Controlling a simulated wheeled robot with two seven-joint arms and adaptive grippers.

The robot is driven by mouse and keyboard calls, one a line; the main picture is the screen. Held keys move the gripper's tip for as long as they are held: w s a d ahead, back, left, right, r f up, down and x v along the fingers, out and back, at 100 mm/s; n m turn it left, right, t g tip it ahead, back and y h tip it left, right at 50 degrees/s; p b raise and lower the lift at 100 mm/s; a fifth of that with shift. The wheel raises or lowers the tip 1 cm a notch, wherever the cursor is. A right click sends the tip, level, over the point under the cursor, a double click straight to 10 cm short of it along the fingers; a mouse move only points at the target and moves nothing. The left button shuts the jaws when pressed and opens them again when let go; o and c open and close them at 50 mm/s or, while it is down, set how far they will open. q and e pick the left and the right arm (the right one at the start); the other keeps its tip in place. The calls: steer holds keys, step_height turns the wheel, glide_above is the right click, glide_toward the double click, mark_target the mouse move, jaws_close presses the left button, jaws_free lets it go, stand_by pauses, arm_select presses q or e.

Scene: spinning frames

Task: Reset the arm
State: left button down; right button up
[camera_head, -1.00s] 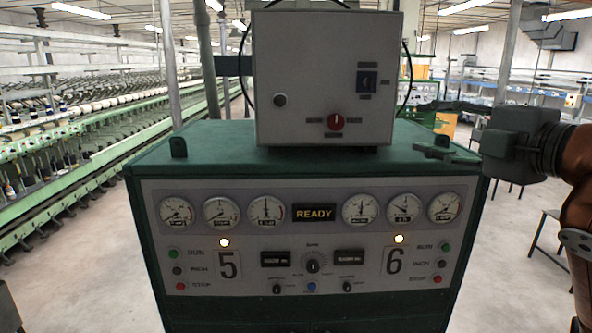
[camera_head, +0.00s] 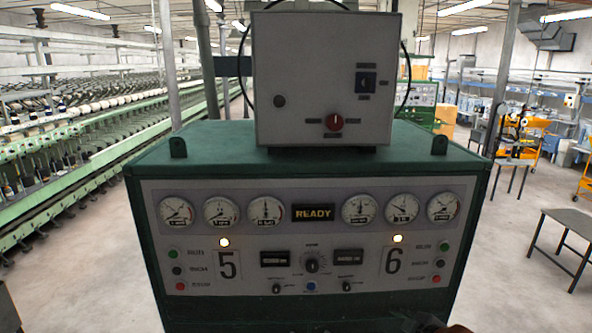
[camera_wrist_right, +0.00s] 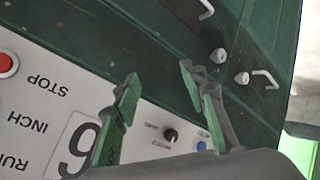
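My right gripper (camera_wrist_right: 160,73) is open and empty in the right wrist view, its two green-padded fingers spread apart. Behind it is the front of the green control cabinet (camera_wrist_right: 70,18), seen rotated, with the STOP button (camera_wrist_right: 7,64) and the number 6 plate (camera_wrist_right: 76,144). The cabinet (camera_head: 220,147) stands ahead, with gauges, a READY display (camera_head: 313,213) and lit lamps above 5 and 6. My left gripper is not in view.
A grey box (camera_head: 325,75) with a red knob (camera_head: 334,122) stands on the cabinet top. Spinning machines (camera_head: 70,150) line the left. A dark table (camera_head: 568,222) and yellow equipment (camera_head: 515,135) stand at the right, with open floor between them and the cabinet.

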steer(key=s+d+f+m+g+h, duration=0.1)
steer(key=s+d+f+m, duration=0.15)
steer(key=s+f, duration=0.6)
steer(key=s+d+f+m+g+h, duration=0.1)
steer(key=s+f+m+g, duration=0.15)
steer(key=s+f, duration=0.65)
steer(key=s+d+f+m+g+h, duration=0.1)
steer(key=s+d+f+m+g, duration=0.15)
steer(key=s+f, duration=0.65)
steer(key=s+d+f+m+g+h, duration=0.15)
steer(key=s+f+m, duration=0.35)
steer(key=s, duration=0.6)
step_height(320, 180, down, 36)
steer(key=s+f+n+y+b, duration=0.1)
steer(key=b, duration=0.6)
steer(key=s+f+g+b, duration=0.1)
steer(key=s+f+b, duration=0.2)
steer(key=s+f, duration=0.7)
steer(key=s+f+b, duration=0.3)
steer(key=s+f, duration=0.7)
steer(key=f, duration=0.5)
steer(key=shift+s+a+f+n+g+b, duration=0.15)
steer(key=shift+s+a+n+g+b, duration=0.1)
steer(key=shift+a+n+g+b, duration=0.15)
steer(key=shift+y, duration=0.25)
steer(key=shift+c, duration=0.7)
